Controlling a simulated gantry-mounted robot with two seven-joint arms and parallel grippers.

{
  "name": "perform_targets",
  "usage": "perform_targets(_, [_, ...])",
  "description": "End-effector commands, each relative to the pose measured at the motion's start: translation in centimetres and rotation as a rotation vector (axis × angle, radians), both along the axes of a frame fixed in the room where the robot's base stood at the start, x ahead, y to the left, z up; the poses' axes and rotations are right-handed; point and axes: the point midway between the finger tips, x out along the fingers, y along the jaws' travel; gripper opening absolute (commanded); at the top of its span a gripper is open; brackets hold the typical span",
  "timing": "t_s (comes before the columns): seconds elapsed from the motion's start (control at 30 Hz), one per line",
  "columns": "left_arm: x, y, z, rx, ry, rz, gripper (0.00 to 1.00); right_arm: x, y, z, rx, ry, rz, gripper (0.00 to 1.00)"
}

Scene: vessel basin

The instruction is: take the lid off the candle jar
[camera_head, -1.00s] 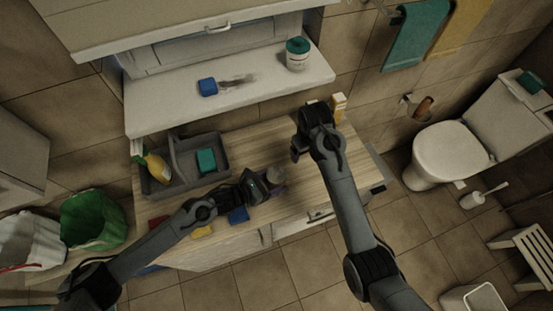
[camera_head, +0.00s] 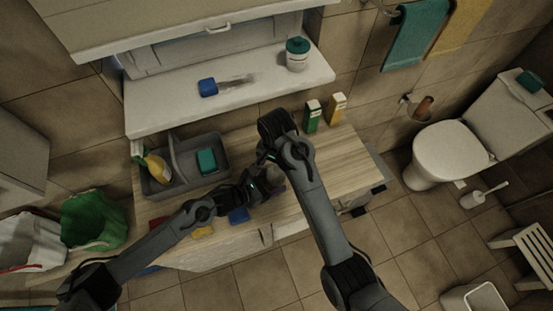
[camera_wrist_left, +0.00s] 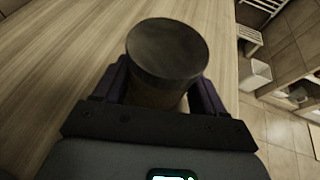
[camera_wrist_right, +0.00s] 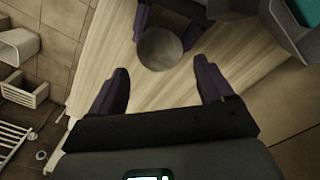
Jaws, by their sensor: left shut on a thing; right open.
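The candle jar (camera_wrist_left: 158,97) stands on the wooden counter, with its round dark grey lid (camera_wrist_left: 166,50) on top in the left wrist view. My left gripper (camera_wrist_left: 165,85) is shut around the jar's body, below the lid. In the right wrist view the lid (camera_wrist_right: 160,48) shows from above as a round disc. My right gripper (camera_wrist_right: 157,88) is open, with its fingertips just short of the lid and either side of it, apart from it.
A grey caddy (camera_head: 213,180) holds a yellow bottle (camera_head: 158,168) and a teal sponge (camera_head: 206,160). A blue item (camera_head: 239,215) lies near the front edge. The counter's right part is clear.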

Motion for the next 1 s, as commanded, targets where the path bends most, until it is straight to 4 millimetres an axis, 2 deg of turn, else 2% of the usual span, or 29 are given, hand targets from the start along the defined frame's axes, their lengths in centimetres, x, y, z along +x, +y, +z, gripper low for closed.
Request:
perform_targets(0.2, [0.0,0.0,0.0,0.0,0.0,0.0,0.0,0.0,-0.1,-3.0,-0.001,0.002,0.001,0.81])
perform_targets(0.4, [0.0,0.0,0.0,0.0,0.0,0.0,0.0,0.0,-0.1,-5.0,-0.001,0.0,0.002,0.81])
perform_targets(0.83, [0.0,0.0,0.0,0.0,0.0,0.0,0.0,0.0,0.0,-5.8,0.0,0.0,0.002,0.81])
perform_targets(0.87, [0.0,0.0,0.0,0.0,0.0,0.0,0.0,0.0,0.0,-5.8,0.0,0.0,0.002,0.79])
perform_targets(1.0, [0.0,0.0,0.0,0.0,0.0,0.0,0.0,0.0,0.0,-5.8,0.0,-0.001,0.002,0.58])
